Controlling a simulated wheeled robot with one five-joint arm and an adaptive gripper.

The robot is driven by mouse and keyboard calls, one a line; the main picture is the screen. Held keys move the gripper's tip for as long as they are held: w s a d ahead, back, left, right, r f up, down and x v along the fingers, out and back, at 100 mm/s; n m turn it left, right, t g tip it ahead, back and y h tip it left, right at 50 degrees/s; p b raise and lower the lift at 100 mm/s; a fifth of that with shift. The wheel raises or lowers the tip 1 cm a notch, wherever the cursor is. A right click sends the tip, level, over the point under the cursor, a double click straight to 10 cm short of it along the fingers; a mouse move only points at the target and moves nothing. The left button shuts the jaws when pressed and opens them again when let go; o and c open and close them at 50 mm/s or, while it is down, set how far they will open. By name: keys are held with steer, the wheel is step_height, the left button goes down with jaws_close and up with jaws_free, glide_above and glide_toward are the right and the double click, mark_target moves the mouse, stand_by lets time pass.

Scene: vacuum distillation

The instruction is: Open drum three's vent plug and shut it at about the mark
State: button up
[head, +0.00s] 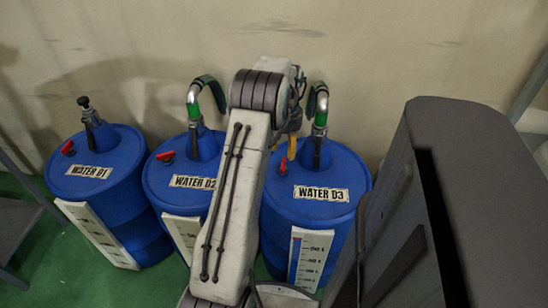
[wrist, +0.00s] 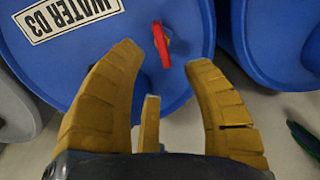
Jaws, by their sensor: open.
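Drum three (head: 345,178) is a blue drum labelled WATER D3, right of my arm in the head view. Its lid fills the top of the wrist view (wrist: 75,72). The red vent plug (head: 284,167) is on its lid; in the wrist view the plug (wrist: 161,46) shows beyond and between my fingertips, apart from them. My gripper (wrist: 164,62) is open and empty, its yellow fingers spread. In the head view my gripper (head: 292,146) is mostly hidden behind my arm. A white scale board (head: 315,262) with a blue column and black marks is on the drum's front.
Drums WATER D1 (head: 112,182) and WATER D2 (head: 165,193) stand to the left, each with a red plug. Green-banded pipes rise from drums two (head: 207,82) and three (head: 318,100). A large dark grey body (head: 470,180) fills the right side. The wall is close behind.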

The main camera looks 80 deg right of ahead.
mark_target(283, 166)
steer(key=shift+f+b, duration=0.85)
steer(key=shift+f, duration=2.7)
jaws_close()
